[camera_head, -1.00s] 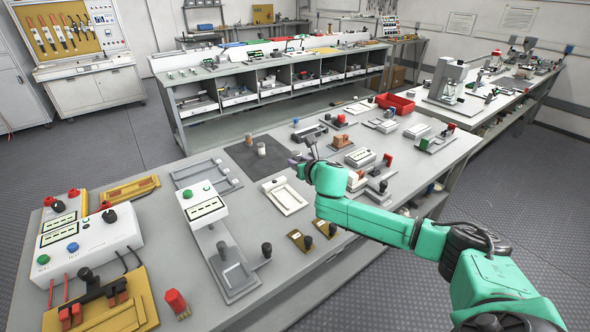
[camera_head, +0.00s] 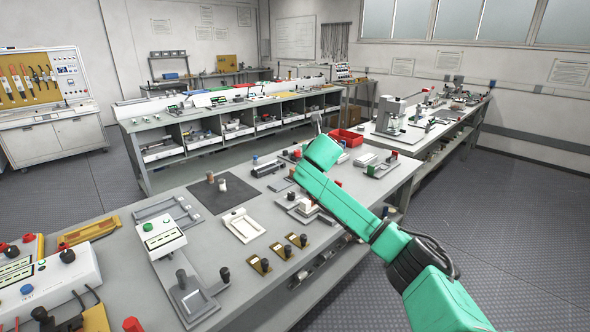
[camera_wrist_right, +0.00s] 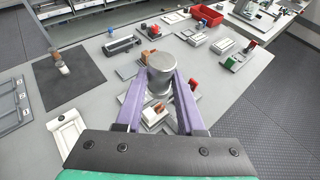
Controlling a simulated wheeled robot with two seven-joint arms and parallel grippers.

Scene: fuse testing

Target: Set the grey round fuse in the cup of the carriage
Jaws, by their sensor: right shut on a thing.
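The grey round fuse (camera_wrist_right: 161,72) is a short metallic cylinder. In the right wrist view it is clasped upright between the purple fingers of my right gripper (camera_wrist_right: 160,90). In the head view the fuse (camera_head: 317,119) shows small and grey above my right gripper (camera_head: 319,135), which is raised over the far right part of the bench. Below the fingers in the right wrist view is a fixture with a white block (camera_wrist_right: 153,117), partly covered by the gripper. I cannot tell which fixture is the carriage, and its cup is not clearly visible. My left gripper is out of view.
A dark mat (camera_head: 228,202) with two small cylinders lies on the bench. A white tray (camera_head: 242,226), small brass fixtures (camera_head: 260,265) and a white tester (camera_head: 162,238) stand nearer. A red bin (camera_head: 347,138) is at the far right. The space around the held fuse looks clear.

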